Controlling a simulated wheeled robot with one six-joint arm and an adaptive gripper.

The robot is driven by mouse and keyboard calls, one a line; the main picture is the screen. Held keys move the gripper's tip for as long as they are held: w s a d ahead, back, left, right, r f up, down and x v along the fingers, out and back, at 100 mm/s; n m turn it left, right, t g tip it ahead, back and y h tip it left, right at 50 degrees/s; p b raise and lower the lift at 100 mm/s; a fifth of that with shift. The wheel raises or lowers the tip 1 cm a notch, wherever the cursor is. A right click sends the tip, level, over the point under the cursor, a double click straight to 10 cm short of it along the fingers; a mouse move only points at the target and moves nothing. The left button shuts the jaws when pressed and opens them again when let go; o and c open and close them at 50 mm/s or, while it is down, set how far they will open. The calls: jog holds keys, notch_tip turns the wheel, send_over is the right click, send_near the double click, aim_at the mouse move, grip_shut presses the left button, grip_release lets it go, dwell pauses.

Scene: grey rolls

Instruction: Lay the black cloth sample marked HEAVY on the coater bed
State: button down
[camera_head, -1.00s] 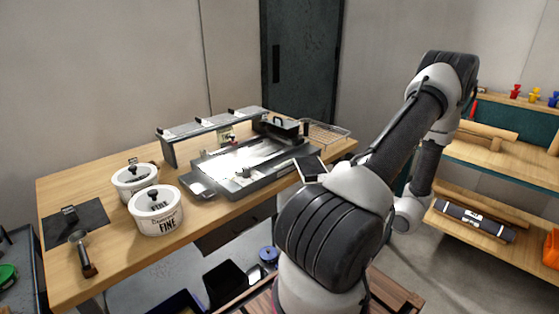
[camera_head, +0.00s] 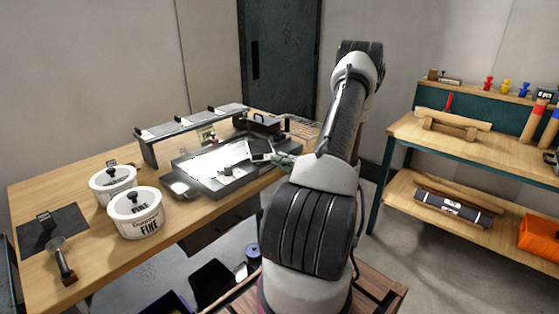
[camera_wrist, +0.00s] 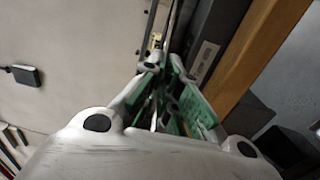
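A small dark panel with pale edges (camera_head: 261,150), apparently the black cloth sample, is at my gripper's tip in the head view. No HEAVY mark can be read on it. My gripper (camera_head: 282,160), with green finger parts, is over the right side of the coater bed (camera_head: 205,190), a dark-framed tray with a bright plate. In the wrist view the fingers of my gripper (camera_wrist: 163,66) are close together, and the sample seems to be edge-on between them. The sample looks tilted and above the bed; whether it touches cannot be told.
Two white tubs (camera_head: 136,213) marked FINE stand left of the bed. A raised rack (camera_head: 190,124) stands behind it. A dark labelled roll (camera_head: 453,206) lies on the right shelf.

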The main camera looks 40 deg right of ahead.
jog(key=shift+w, duration=0.15)
jog(key=shift+f, duration=0.15)
jog(key=shift+f, duration=0.15)
jog(key=c, duration=1.6)
grip_release()
jog(key=shift+c, duration=0.2)
